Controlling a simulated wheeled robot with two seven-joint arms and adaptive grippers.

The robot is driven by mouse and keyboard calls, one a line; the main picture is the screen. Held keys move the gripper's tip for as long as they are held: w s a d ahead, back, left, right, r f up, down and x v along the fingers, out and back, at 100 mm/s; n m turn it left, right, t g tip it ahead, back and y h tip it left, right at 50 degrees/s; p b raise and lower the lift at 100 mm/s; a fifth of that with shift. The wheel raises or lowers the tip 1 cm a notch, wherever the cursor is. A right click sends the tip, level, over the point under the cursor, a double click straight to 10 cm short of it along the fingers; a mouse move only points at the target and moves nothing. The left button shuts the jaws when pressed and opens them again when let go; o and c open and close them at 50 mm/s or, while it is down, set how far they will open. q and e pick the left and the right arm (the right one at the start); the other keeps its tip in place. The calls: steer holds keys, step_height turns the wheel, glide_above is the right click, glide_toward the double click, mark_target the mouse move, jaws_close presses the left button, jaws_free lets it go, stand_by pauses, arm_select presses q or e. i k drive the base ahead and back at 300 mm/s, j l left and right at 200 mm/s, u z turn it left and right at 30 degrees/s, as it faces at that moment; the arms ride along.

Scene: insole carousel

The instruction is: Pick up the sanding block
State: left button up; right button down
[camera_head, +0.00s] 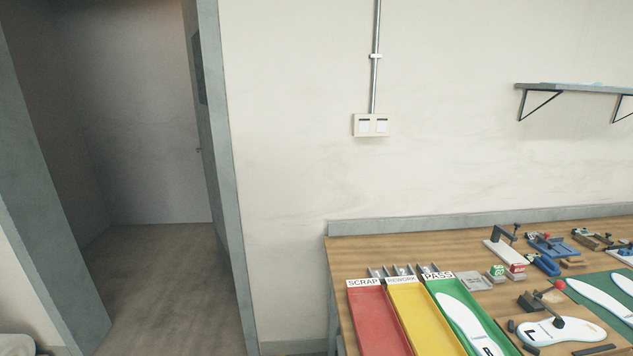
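Neither of my grippers is in view. I cannot tell for sure which item is the sanding block. A small tan-brown block (573,263) lies among the tools at the right of the wooden bench (350,258), beside a blue tool (544,264). A small dark block (511,326) lies near the white insole (580,329) marked L. Both blocks are too small to make out in detail, and nothing of mine touches them.
Red (376,325), yellow (413,318) and green (449,300) trays stand at the bench's left end; the green one holds a white insole (462,318). A clamp with a red knob (560,285) stands by the L insole. An open doorway (150,180) is at left.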

mark_target(545, 262)
steer(key=z, duration=1.55)
